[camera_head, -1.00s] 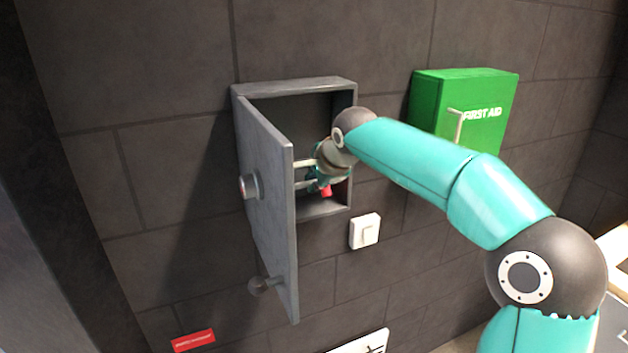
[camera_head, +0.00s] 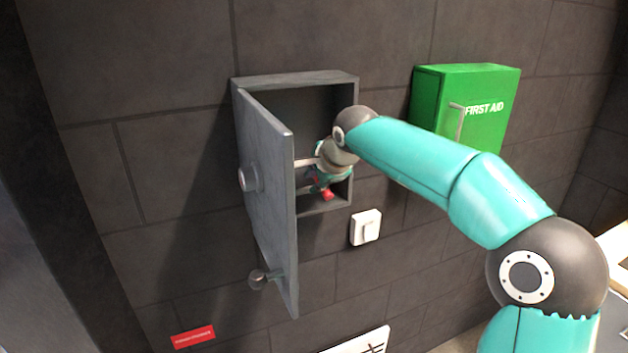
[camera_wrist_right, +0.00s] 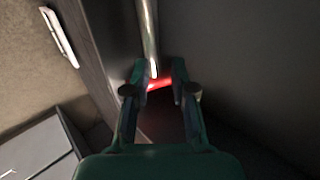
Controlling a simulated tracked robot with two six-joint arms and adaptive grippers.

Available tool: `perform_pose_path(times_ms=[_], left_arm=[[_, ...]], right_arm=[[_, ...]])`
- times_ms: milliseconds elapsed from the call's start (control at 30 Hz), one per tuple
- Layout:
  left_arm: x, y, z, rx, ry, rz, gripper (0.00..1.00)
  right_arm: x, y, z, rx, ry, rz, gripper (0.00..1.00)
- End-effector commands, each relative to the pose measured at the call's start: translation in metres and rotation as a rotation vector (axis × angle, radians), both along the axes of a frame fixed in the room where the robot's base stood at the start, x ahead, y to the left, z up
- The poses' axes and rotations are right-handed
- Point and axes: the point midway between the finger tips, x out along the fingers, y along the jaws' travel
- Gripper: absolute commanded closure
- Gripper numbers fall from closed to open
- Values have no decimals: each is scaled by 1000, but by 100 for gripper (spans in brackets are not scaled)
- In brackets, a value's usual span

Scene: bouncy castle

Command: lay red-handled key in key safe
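The grey key safe (camera_head: 300,78) hangs on the wall with its door (camera_head: 265,185) swung open to the left. My right gripper (camera_head: 315,182) reaches inside it, low near the safe's floor. The red-handled key (camera_head: 327,195) shows only as a bit of red beneath the gripper; its shaft cannot be made out. In the right wrist view, red of the key (camera_wrist_right: 160,84) lies between the fingertips of my right gripper (camera_wrist_right: 159,80). Its fingers stand apart; I cannot tell whether they press on the red. My left gripper is not in view.
A bright metal rod (camera_wrist_right: 148,35) runs close to the fingertips in the wrist view. The open door stands just left of my right gripper. A green first aid box (camera_head: 485,115) hangs to the right, and a white switch (camera_head: 366,228) sits below the safe.

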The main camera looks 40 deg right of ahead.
Motion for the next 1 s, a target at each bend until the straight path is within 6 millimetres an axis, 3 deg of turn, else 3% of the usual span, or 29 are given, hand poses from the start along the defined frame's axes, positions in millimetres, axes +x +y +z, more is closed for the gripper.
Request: perform_pose_path(times_ms=[67,467,1000], left_arm=[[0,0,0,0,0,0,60],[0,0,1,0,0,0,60],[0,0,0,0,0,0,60]], right_arm=[[0,0,0,0,-1,0,57],[-3,1,4,0,-1,0,57],[-65,17,71,0,-3,2,57]])
